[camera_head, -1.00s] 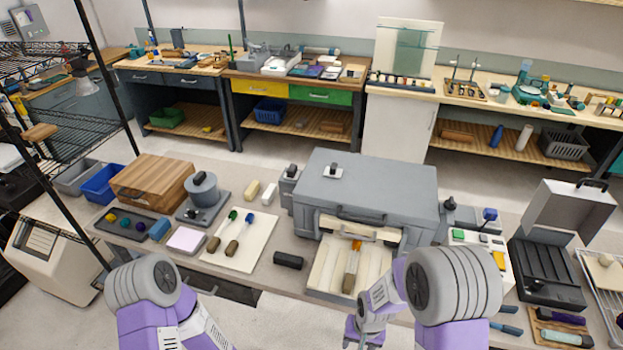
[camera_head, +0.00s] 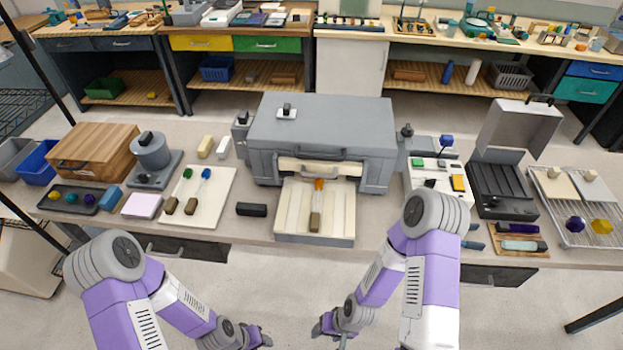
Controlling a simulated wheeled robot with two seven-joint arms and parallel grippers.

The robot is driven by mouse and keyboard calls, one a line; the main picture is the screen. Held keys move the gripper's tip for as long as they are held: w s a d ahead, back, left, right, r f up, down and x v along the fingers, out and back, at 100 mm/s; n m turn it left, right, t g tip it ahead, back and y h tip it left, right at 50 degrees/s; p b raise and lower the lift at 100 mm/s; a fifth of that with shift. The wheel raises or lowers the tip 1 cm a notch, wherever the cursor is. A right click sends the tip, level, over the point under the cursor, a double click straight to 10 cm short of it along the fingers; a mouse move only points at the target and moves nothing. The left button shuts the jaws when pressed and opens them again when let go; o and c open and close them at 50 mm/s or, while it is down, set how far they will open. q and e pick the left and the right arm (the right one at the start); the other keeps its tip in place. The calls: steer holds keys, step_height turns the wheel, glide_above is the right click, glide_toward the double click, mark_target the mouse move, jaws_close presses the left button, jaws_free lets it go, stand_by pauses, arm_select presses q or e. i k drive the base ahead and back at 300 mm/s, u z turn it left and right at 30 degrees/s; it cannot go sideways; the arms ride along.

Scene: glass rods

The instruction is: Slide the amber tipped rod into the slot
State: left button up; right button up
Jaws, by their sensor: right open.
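The amber tipped rod (camera_head: 317,203) lies in a groove of the pale ribbed tray (camera_head: 288,207) in front of the large grey case (camera_head: 330,124). Its amber tip points away from me at the slot (camera_head: 322,168) low in the case's front; its brown end points towards me. I cannot tell whether the tip reaches the slot's edge. My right gripper (camera_head: 322,330) is open and empty below the table's front edge, well short of the rod. My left gripper (camera_head: 263,338) is also low, off the table; its jaws are too small to read.
A white board (camera_head: 222,212) with green and blue tipped rods lies left of the tray. A black block (camera_head: 252,210) sits between them. A control box (camera_head: 425,178) and an open black case (camera_head: 497,190) stand to the right. The floor before the table is clear.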

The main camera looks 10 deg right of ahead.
mark_target(314, 220)
steer(key=z, duration=2.3)
steer(key=k, duration=1.1)
steer(key=u, duration=1.15)
steer(key=i, duration=0.5)
